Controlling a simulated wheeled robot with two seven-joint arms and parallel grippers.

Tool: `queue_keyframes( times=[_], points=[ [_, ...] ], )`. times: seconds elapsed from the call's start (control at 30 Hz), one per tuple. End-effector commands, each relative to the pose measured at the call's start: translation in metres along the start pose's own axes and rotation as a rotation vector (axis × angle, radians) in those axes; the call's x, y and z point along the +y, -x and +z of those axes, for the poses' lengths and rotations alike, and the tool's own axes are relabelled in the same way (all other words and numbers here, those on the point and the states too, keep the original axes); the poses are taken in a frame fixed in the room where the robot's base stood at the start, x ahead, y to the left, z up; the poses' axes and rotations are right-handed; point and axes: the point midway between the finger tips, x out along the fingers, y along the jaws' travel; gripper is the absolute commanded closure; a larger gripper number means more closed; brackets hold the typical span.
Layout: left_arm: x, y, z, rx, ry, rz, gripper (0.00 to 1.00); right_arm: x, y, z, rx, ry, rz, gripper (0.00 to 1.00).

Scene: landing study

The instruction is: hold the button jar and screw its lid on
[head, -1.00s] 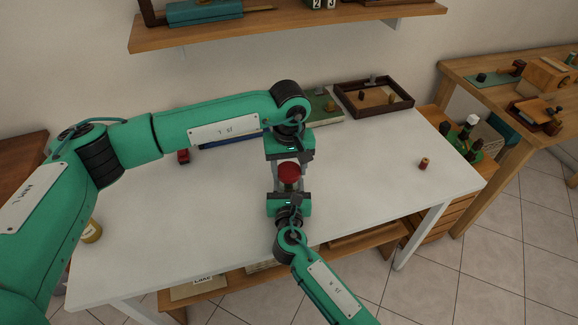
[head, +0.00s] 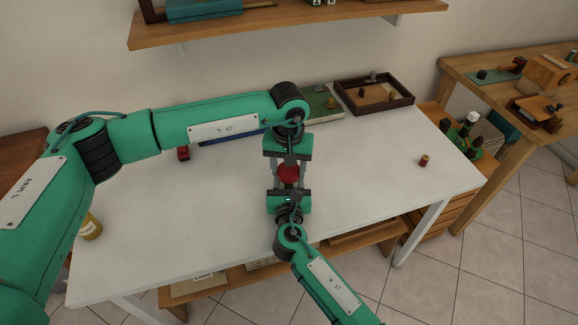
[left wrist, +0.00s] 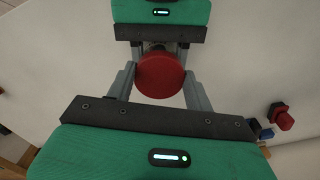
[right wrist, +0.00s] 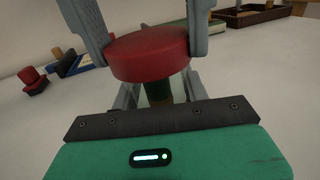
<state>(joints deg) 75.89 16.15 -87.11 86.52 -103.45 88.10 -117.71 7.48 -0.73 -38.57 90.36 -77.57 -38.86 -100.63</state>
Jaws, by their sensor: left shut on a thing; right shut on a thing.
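The red round lid (head: 289,174) is between my two grippers, above the white table. My left gripper (left wrist: 159,80) is shut on the lid, with one finger on each side. My right gripper (right wrist: 157,92) is shut on the button jar (right wrist: 158,93), which is under the lid. Only a small dark green and brownish part of the jar shows in the right wrist view. In the head view the lid and grippers hide the jar.
A brown tray (head: 407,101) with small items and a green book (head: 322,104) lie at the back. A small red spool (head: 424,160) stands at the right. The front right tabletop is clear.

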Motion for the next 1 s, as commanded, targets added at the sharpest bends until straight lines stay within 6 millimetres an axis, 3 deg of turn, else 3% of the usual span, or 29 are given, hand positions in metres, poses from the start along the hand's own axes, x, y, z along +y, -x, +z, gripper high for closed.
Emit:
queue_keyframes(
  times=[0.3, 0.5, 0.9, 0.93, 1.0],
  points=[
    [-0.0029, 0.0007, -0.0012, 0.001, -0.527, -0.001, 0.68, 0.0, 0.0, -0.0003, 0.0, 0.0, 0.0, 1.0],
    [-0.0037, 0.0003, -0.0017, 0.001, -0.766, 0.0, 0.68, -0.0001, 0.0, -0.0004, 0.001, 0.0, 0.0, 1.0],
    [-0.0038, 0.0004, -0.0019, 0.001, -0.831, 0.001, 0.68, -0.0002, 0.0001, -0.0005, 0.001, 0.0, 0.0, 1.0],
    [-0.0038, 0.0004, -0.0019, 0.001, -0.831, 0.001, 0.45, -0.0002, 0.0001, -0.0005, 0.001, 0.0, 0.0, 1.0],
    [-0.0038, 0.0004, -0.0019, 0.001, -0.83, 0.0, 0.32, -0.0002, 0.0001, -0.0005, 0.001, 0.0, 0.0, 1.0]
  ],
)
